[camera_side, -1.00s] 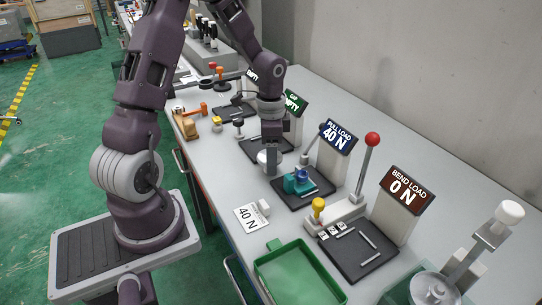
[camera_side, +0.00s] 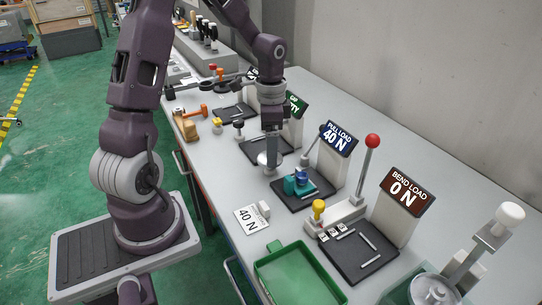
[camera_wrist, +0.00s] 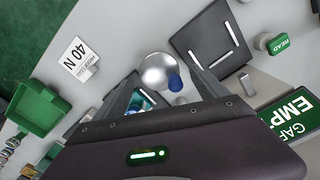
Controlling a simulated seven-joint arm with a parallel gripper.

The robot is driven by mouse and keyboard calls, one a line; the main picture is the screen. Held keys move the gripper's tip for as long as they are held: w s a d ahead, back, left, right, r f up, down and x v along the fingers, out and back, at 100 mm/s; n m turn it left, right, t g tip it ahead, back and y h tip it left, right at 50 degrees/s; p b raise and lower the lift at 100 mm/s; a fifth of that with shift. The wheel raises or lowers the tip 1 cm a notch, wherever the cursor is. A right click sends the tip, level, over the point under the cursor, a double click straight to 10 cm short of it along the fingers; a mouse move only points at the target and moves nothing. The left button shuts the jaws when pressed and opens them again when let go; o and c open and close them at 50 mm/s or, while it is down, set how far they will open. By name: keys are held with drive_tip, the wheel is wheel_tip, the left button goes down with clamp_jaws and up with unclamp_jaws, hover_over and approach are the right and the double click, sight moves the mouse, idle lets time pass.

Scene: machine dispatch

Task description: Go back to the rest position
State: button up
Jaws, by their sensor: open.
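My gripper (camera_side: 272,164) is in the air above the middle of the grey bench, near a round silver piece (camera_side: 264,158). In the wrist view my gripper (camera_wrist: 162,88) has its two dark fingers spread apart with no part held between them. The silver dome (camera_wrist: 157,70) and a blue knob (camera_wrist: 174,82) show below the fingers. A teal and blue fixture (camera_side: 298,182) sits on a black plate in front of the sign reading PULL LOAD 40 N (camera_side: 338,137), just right of my gripper.
A BEND LOAD 0 N sign (camera_side: 406,191) and a red-knobbed lever (camera_side: 372,141) stand to the right. A green tray (camera_side: 262,268) and a white 40 N card (camera_side: 248,220) lie along the front. The green EMPTY sign (camera_side: 296,104) stands close behind my gripper.

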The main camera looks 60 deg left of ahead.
drive_tip(key=shift+r, duration=1.5)
drive_tip(key=shift+d+r, duration=0.1)
drive_tip(key=s+d+r+n+t, duration=0.5)
drive_tip(key=s+d+r, duration=0.8)
drive_tip(key=s+d, duration=0.2)
drive_tip(key=shift+s+r+t, duration=0.2)
drive_tip(key=shift+s+t, duration=0.1)
drive_tip(key=shift+s, duration=0.8)
